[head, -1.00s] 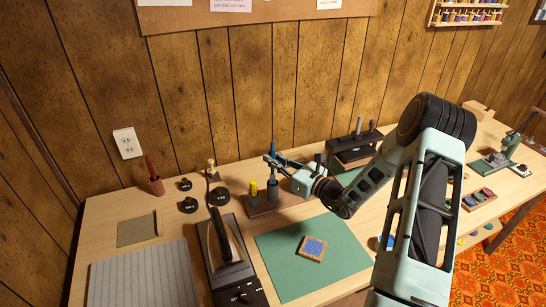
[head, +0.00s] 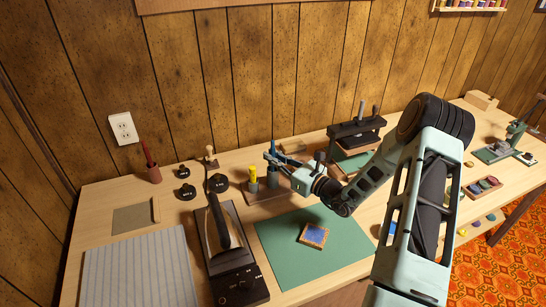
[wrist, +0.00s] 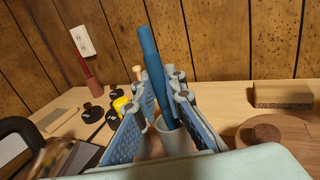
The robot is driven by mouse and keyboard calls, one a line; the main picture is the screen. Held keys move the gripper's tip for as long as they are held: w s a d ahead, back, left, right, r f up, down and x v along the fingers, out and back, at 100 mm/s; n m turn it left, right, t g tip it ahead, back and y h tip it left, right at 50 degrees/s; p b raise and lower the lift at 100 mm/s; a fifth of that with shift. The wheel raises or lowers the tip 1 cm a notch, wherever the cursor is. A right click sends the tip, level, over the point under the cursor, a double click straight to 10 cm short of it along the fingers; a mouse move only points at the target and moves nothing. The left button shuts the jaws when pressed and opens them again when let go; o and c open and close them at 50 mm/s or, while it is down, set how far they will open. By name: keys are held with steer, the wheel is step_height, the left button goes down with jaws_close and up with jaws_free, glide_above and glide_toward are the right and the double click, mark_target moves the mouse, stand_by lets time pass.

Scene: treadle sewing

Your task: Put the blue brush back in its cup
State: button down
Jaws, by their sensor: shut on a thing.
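The blue brush (wrist: 152,58) stands nearly upright, leaning slightly, between my gripper's fingers. It also shows in the head view (head: 273,147). My gripper (wrist: 160,104) is shut on it; in the head view my gripper (head: 271,159) is above the small wooden stand (head: 262,197). A pale grey cup (wrist: 174,142) is at the brush's lower end in the wrist view; in the head view this cup (head: 272,182) looks dark grey. The brush's tip is hidden, so I cannot tell how deep it sits in the cup.
Black round pieces (head: 219,183), a red brush in a brown cup (head: 153,172) and a black iron-like device (head: 228,240) are further left. A press (head: 356,137) stands behind right. The green mat (head: 285,255) is mostly clear.

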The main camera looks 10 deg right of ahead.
steer(key=c, duration=1.9)
jaws_free()
steer(key=v, duration=1.2)
steer(key=shift+a, duration=0.1)
